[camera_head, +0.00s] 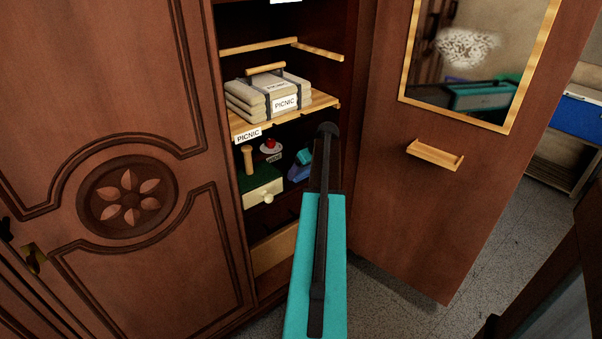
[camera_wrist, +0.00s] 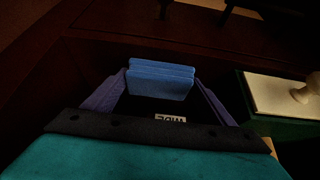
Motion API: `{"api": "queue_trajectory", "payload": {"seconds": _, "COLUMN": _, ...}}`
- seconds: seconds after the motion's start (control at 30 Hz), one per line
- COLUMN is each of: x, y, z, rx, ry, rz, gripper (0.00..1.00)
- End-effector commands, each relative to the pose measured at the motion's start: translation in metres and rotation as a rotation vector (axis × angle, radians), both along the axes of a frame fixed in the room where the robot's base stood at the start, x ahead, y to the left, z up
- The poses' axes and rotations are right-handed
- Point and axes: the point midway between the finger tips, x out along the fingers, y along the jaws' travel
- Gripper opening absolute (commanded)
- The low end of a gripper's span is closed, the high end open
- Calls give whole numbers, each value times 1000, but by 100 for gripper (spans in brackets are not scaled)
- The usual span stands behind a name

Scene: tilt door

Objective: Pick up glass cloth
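A folded blue cloth (camera_wrist: 161,79), which I take for the glass cloth, shows in the wrist view, its layers stacked. Two purple-blue fingers of my gripper (camera_wrist: 161,75) reach out on either side of it, wide apart. Their tips are close to the cloth's left and right edges; I cannot tell whether they touch it. In the head view my arm reaches into the open cupboard, and a small blue shape (camera_head: 300,172) shows low beside it. Arm and shadow hide most of that spot.
A green box with a cream front and knob (camera_head: 262,194) stands beside this spot; it also shows in the wrist view (camera_wrist: 285,95). Folded picnic cloths (camera_head: 268,95) lie on the wooden shelf (camera_head: 322,102) above. The mirrored door (camera_head: 440,190) stands open on the right.

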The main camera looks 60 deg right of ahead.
Motion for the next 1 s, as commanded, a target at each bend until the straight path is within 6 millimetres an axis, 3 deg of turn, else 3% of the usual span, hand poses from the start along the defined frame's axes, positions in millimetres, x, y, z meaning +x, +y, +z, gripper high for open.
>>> {"api": "queue_trajectory", "payload": {"seconds": 0.07, "x": 0, "y": 0, "z": 0, "rx": 0, "ry": 0, "rz": 0, "gripper": 55}}
{"api": "queue_trajectory", "payload": {"seconds": 0.47, "x": 0, "y": 0, "z": 4, "rx": 0, "ry": 0, "rz": 0, "gripper": 55}}
{"api": "queue_trajectory", "payload": {"seconds": 0.8, "x": 0, "y": 0, "z": 37, "rx": -2, "ry": -1, "rz": 0, "gripper": 55}}
{"api": "queue_trajectory", "payload": {"seconds": 1.0, "x": -13, "y": 16, "z": 37, "rx": 0, "ry": 0, "rz": 0, "gripper": 55}}
